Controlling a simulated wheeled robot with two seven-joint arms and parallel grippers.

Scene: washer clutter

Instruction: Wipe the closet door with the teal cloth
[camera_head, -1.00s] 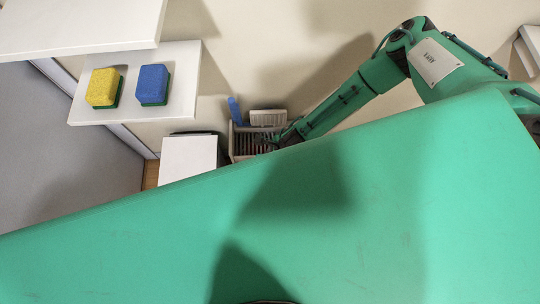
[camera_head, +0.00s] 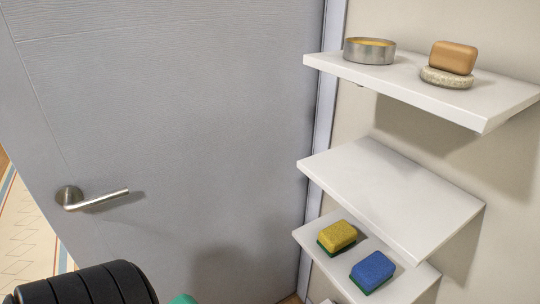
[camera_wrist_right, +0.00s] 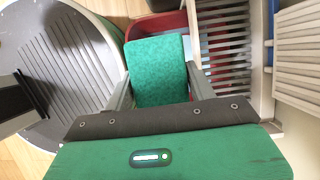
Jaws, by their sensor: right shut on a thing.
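The teal cloth (camera_wrist_right: 158,68) is a flat rectangular piece in the right wrist view. It lies between the two grey fingers of my right gripper (camera_wrist_right: 160,85), which is shut on it. The closet door (camera_head: 190,120) is the large grey panel filling the left and middle of the head view. Its metal lever handle (camera_head: 98,198) is at the lower left. My left gripper is in neither view.
White shelves (camera_head: 390,195) stick out from the wall right of the door. They hold a round tin (camera_head: 369,52), a soap bar on a dish (camera_head: 452,58), a yellow sponge (camera_head: 337,235) and a blue sponge (camera_head: 372,270). A red bin (camera_wrist_right: 160,22) and a slatted crate (camera_wrist_right: 225,45) are beyond the cloth.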

